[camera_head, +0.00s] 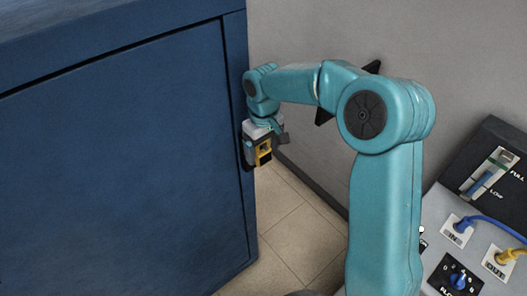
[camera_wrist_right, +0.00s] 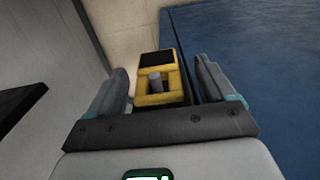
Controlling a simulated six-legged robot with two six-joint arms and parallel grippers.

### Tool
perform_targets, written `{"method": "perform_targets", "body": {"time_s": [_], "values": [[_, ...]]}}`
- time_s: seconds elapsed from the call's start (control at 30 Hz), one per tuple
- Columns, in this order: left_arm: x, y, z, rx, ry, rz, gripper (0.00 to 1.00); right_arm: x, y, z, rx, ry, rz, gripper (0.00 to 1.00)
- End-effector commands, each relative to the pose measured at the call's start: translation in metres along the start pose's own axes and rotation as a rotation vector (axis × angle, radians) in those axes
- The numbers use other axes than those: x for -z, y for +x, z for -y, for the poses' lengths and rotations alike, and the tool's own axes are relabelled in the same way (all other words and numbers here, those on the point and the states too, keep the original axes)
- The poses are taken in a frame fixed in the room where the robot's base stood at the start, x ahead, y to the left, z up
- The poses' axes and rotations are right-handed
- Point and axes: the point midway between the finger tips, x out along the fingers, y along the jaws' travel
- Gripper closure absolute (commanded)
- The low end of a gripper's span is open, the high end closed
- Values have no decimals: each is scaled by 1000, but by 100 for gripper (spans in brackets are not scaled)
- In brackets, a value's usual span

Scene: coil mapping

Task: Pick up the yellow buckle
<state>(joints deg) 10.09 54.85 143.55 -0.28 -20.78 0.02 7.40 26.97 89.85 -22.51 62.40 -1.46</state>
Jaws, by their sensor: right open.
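The yellow buckle (camera_head: 264,151) is at the right edge of the blue cabinet front in the head view, partly covered by my right gripper (camera_head: 262,148). In the right wrist view the yellow buckle (camera_wrist_right: 158,78) has a black top part and a grey post in its opening. It lies between the two grey fingers of my right gripper (camera_wrist_right: 162,85), with a gap showing on both sides. The right gripper is open around it. My left gripper is not in view.
The blue cabinet (camera_head: 120,160) fills the left of the head view. A grey wall (camera_head: 300,30) stands behind my right arm, with a tiled floor (camera_head: 300,235) below. A panel (camera_head: 450,215) with a dial, a gauge and blue and yellow cables is at lower right.

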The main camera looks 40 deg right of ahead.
Motion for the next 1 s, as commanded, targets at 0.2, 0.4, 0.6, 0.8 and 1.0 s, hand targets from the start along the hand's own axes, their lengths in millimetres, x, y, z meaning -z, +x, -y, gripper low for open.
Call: {"method": "perform_targets", "body": {"time_s": [0.2, 0.4, 0.6, 0.8, 1.0], "values": [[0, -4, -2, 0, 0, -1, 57, 1, 21, 0, -1, -1, 1, 17], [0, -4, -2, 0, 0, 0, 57, 2, 21, 0, -1, -1, 0, 20], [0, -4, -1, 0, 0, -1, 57, 1, 21, 0, -1, -1, 1, 73], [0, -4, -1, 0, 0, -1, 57, 1, 22, 0, 0, -1, 4, 73], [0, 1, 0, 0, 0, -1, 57, 1, 14, 0, -1, 0, 1, 73]]}}
